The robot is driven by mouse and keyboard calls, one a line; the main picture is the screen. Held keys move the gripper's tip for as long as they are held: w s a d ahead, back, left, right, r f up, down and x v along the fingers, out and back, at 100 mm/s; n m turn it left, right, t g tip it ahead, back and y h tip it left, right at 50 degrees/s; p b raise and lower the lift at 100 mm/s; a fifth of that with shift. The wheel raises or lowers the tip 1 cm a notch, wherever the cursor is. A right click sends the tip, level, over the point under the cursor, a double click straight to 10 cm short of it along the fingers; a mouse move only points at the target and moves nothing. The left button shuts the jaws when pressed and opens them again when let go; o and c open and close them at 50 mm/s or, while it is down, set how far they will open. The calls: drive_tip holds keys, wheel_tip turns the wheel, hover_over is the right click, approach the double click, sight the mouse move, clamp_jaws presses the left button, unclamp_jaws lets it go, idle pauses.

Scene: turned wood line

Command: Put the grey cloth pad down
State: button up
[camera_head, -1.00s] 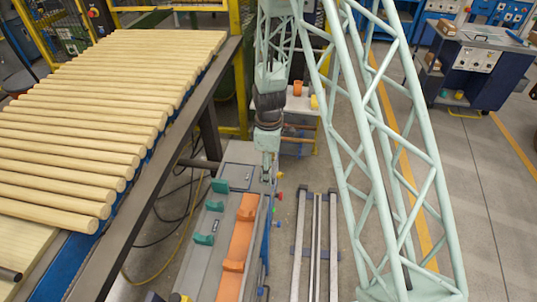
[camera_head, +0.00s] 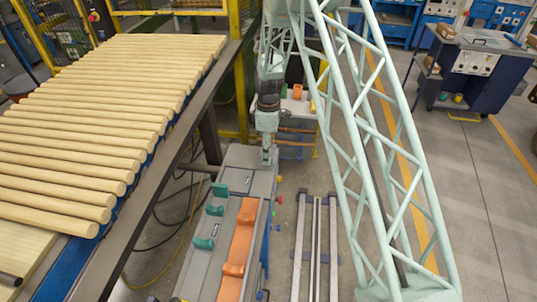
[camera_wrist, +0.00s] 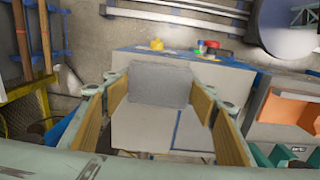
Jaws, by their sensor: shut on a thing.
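The grey cloth pad (camera_wrist: 160,84) is a flat, rectangular piece between my fingertips in the wrist view. My gripper (camera_wrist: 160,92) is shut on it, with a tan-lined finger on each side. Behind the pad is a pale grey surface with blue lines (camera_wrist: 150,130); I cannot tell whether the pad touches it. In the head view my gripper (camera_head: 267,155) points down over the far end of the grey bench (camera_head: 247,162). The pad cannot be made out there.
Orange (camera_head: 240,235) and green (camera_head: 205,242) cradles stand on the bench's near part. A conveyor with turned wooden rods (camera_head: 90,130) runs on the left. Floor rails (camera_head: 316,245) lie to the right. Small yellow (camera_wrist: 157,44) and red (camera_wrist: 201,45) parts show beyond the pad.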

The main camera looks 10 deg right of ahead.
drive_tip(key=shift+w+d+f, duration=0.1)
drive_tip(key=shift+w+d, duration=0.15)
drive_tip(key=shift+w, duration=0.8)
drive_tip(key=shift+f, duration=0.1)
drive_tip(key=shift+f, duration=1.7)
drive_tip(key=shift+f, duration=0.1)
drive_tip(key=o, duration=0.9)
